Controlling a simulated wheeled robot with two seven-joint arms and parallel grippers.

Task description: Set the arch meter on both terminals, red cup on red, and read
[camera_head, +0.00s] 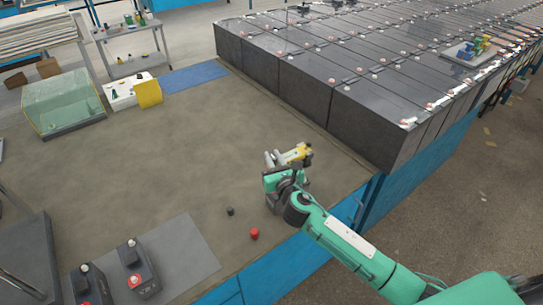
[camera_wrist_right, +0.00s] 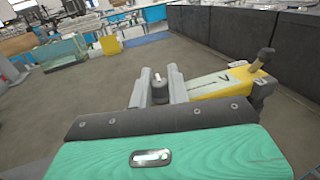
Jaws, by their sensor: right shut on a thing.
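My right gripper (camera_head: 276,161) is at the right of the dark mat, before the battery block. In the right wrist view its fingers (camera_wrist_right: 159,90) are shut on a dark part that seems to belong to the yellow meter (camera_wrist_right: 222,85). The meter (camera_head: 297,153) bears a "V" mark and has a brass-coloured knob at its right end. Its cups cannot be told clearly. A black battery (camera_head: 145,268) stands at the lower left, with a red terminal (camera_head: 134,281) and a grey one (camera_head: 132,243). A second battery (camera_head: 88,281) stands beside it. My left gripper is not in view.
A small red cap (camera_head: 254,233) and a small black cap (camera_head: 230,211) lie on the mat (camera_head: 180,140). Rows of large batteries (camera_head: 320,85) fill the upper right. A clear green box (camera_head: 65,100) and a yellow-ended white box (camera_head: 130,93) stand upper left. The mat's middle is clear.

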